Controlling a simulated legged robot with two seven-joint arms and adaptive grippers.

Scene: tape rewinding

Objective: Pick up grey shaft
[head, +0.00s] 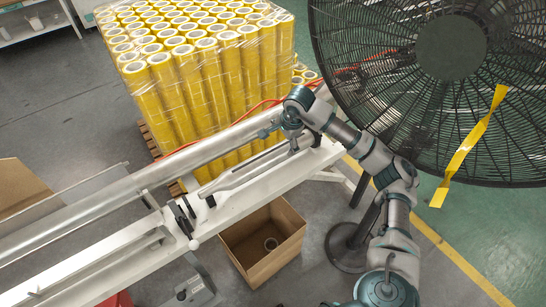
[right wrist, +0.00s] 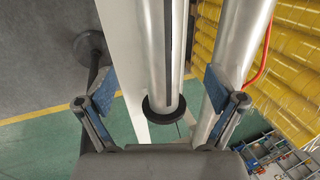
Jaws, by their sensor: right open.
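The grey shaft (head: 246,172) lies along the white machine frame, in front of a longer, thicker metal tube. In the right wrist view the shaft (right wrist: 163,50) is a smooth metal cylinder with a dark lengthwise slot and a black disc at its near end. My right gripper (head: 279,137) is over the shaft's right end. Its blue-padded fingers are spread wide, one on each side of the shaft in the right wrist view (right wrist: 162,90), with visible gaps. The right finger overlaps the thicker tube in that picture; contact cannot be told. My left gripper is not in view.
The thicker tube (head: 205,150) runs behind the shaft. Wrapped yellow tape rolls (head: 205,75) stand on a pallet behind it. A large black fan (head: 440,90) with a yellow ribbon is at upper right. An open cardboard box (head: 255,262) stands on the floor in front.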

